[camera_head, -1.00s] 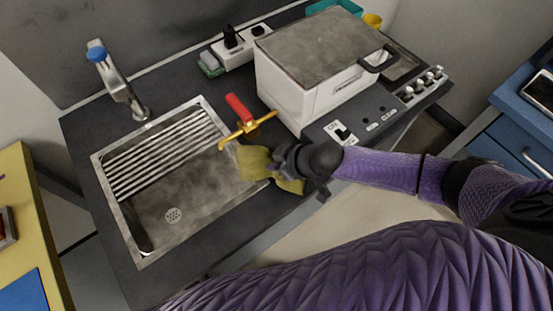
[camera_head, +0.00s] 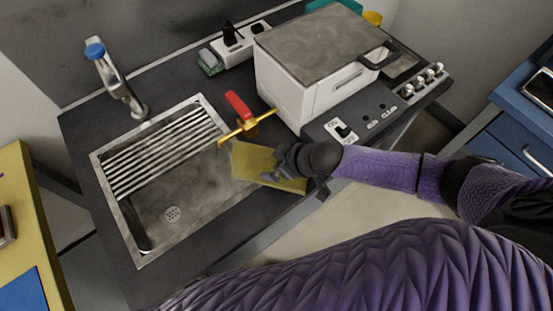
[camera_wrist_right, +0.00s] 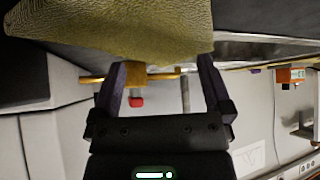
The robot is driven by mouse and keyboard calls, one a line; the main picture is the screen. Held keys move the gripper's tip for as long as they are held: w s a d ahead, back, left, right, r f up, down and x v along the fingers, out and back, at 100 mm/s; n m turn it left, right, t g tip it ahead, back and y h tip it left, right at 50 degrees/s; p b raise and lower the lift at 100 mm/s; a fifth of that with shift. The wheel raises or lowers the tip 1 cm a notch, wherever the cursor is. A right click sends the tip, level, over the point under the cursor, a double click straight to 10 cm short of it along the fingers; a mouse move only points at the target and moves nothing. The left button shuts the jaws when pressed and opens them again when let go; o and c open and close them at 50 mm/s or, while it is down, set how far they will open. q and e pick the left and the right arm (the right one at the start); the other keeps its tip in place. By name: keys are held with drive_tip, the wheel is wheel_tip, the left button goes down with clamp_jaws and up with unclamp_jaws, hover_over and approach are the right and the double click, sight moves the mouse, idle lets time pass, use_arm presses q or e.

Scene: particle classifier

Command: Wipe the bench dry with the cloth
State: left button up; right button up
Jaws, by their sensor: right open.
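The yellow-olive cloth (camera_head: 254,161) lies spread on the dark bench (camera_head: 200,262), between the sink and the white box, near the front edge. My right gripper (camera_head: 280,163) is at the cloth's right part and covers some of it. In the right wrist view, the cloth (camera_wrist_right: 110,25) fills the top, beyond the fingertips. The right gripper (camera_wrist_right: 165,70) is open there, its two fingers apart with no cloth visibly pinched. Whether the fingertips touch the cloth is hard to tell. I cannot make out any wet patch on the bench. My left gripper is not in view.
A metal sink (camera_head: 180,195) with a ribbed drainer and a tap (camera_head: 120,85) is at left. A brass valve with red handle (camera_head: 240,112) stands just behind the cloth. The white box (camera_head: 305,85) and control panel (camera_head: 375,112) are at right.

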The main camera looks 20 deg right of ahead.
drive_tip(key=shift+f+b, duration=0.35)
drive_tip(key=shift+f, duration=0.35)
clamp_jaws()
drive_tip(key=shift+w+r, duration=0.1)
drive_tip(key=shift+r, duration=0.15)
idle(0.3)
idle(0.3)
